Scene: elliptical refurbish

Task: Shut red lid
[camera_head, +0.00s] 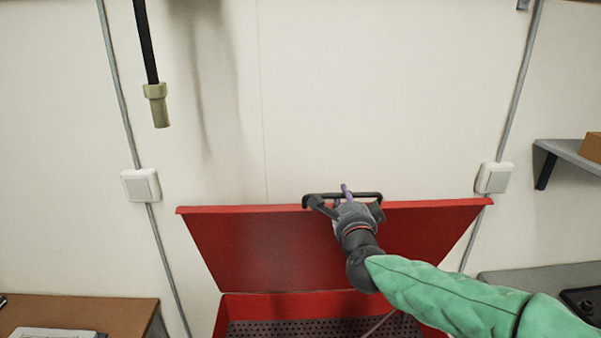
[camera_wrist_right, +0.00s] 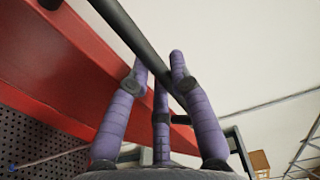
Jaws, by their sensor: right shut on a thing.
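The red lid (camera_head: 270,250) stands raised and open in the head view, tilted back toward the wall above a red box (camera_head: 245,305). A black bar handle (camera_head: 320,197) runs along the lid's top edge. My right gripper (camera_head: 345,192) is at this handle, near the middle of the top edge. In the right wrist view, the purple fingers (camera_wrist_right: 160,75) are closed around the black handle bar (camera_wrist_right: 125,25), with the red lid (camera_wrist_right: 75,60) beside them. My left gripper is not in view.
The box has a dark perforated floor (camera_head: 300,328). A brown table (camera_head: 90,310) stands at the lower left and a grey surface (camera_head: 545,275) at the right. A hose with a beige nozzle (camera_head: 157,105) hangs at the upper left. A shelf (camera_head: 570,152) is on the right wall.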

